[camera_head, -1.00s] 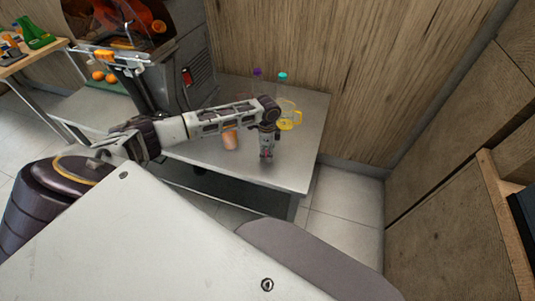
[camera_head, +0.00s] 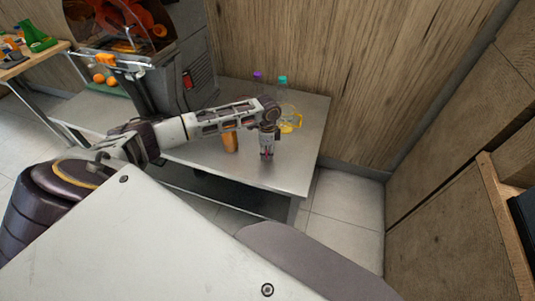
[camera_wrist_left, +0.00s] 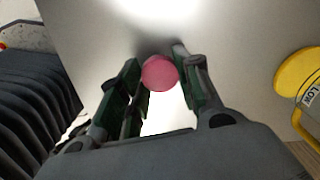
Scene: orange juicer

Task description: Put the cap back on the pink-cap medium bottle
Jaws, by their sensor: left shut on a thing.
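A round pink cap (camera_wrist_left: 160,72) sits between the fingertips of my left gripper (camera_wrist_left: 161,80) in the left wrist view. The gripper is shut on it, pointing down at the metal table (camera_head: 292,172); whether the cap touches the table cannot be told. In the head view my left gripper (camera_head: 267,156) is over the front right part of the table. An orange bottle (camera_head: 230,141) stands just left of it, its top hidden behind my left arm. My right gripper is not in view.
A clear jug with yellow parts (camera_head: 288,124) stands behind my gripper; its yellow part (camera_wrist_left: 296,72) shows in the left wrist view. Bottles with a purple cap (camera_head: 258,75) and a teal cap (camera_head: 282,79) stand at the back. The juicer (camera_head: 175,70) is left.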

